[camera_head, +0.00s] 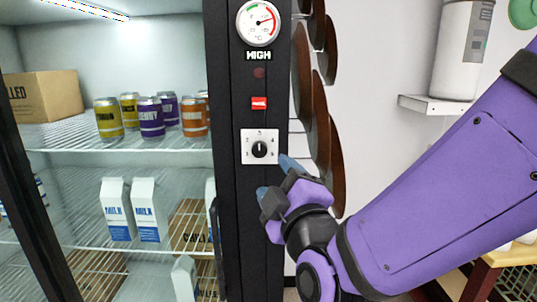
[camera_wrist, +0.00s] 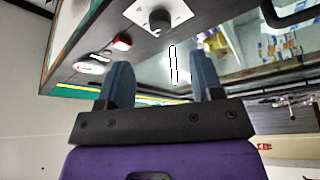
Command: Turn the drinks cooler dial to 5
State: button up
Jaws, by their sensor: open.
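The drinks cooler dial (camera_head: 259,150) is a small black knob on a white numbered plate, on the cooler's black front post. The numbers run from lower left over the top to lower right. A pale mark shows on the knob, seemingly near the top, but it is too small to read surely. My gripper (camera_head: 276,178) is open and empty, just below and right of the dial plate, with blue fingertips apart. In the wrist view the knob (camera_wrist: 160,21) shows at the top, beyond the fingers and apart from them. Nothing is between the fingers (camera_wrist: 162,72).
Above the dial are a red switch (camera_head: 259,103), a "HIGH" label (camera_head: 258,55) and a round gauge (camera_head: 258,22). Cans and milk cartons (camera_head: 116,208) stand on the cooler shelves at left. Brown round pans (camera_head: 320,110) hang just right of the post.

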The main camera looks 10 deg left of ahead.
aim_at(261, 152)
jog(key=x, duration=0.9)
jog(key=shift+f, duration=0.1)
jog(key=c, duration=0.9)
